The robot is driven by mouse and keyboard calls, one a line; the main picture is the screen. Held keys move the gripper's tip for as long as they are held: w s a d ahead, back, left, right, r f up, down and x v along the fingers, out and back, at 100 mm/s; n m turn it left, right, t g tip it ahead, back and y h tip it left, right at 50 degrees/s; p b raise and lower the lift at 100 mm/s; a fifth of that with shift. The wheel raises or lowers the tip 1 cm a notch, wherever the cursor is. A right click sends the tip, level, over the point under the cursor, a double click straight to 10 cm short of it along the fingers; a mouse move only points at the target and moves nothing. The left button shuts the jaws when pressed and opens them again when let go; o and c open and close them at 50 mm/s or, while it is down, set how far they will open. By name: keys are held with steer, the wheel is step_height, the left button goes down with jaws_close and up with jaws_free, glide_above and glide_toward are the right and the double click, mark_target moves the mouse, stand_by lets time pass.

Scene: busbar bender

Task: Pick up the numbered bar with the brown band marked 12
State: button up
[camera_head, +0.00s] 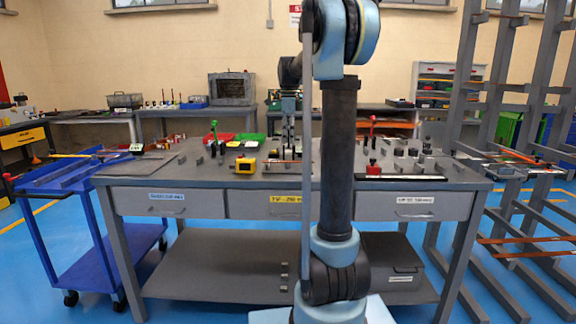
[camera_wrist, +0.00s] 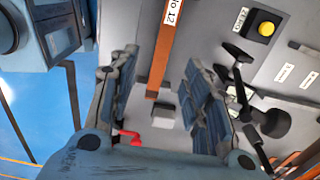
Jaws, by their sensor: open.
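The brown-banded bar (camera_wrist: 159,58) shows in the wrist view as a narrow strip running down from the top edge. A white label reading "No 12" (camera_wrist: 173,11) is at its upper part. My gripper (camera_wrist: 162,92) is open, with one finger to each side of the bar's lower end in the picture. Nothing is held between the fingers. Whether the bar lies at fingertip depth, I cannot tell. In the head view my gripper (camera_head: 288,148) points down over the workbench (camera_head: 190,178); the bar cannot be made out there.
A box with a yellow button (camera_wrist: 266,29) and black knobbed levers (camera_wrist: 270,122) are right of the fingers. A blue cart (camera_head: 75,180) is at left, a grey rack (camera_head: 455,110) at right.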

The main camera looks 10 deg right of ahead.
mark_target(288, 162)
step_height(288, 162, down, 4)
steer(key=shift+r, duration=0.15)
steer(key=shift+w+f, duration=0.15)
steer(key=shift+f, duration=1.15)
steer(key=shift+w+f, duration=0.15)
steer(key=shift+f, duration=1.15)
jaws_close()
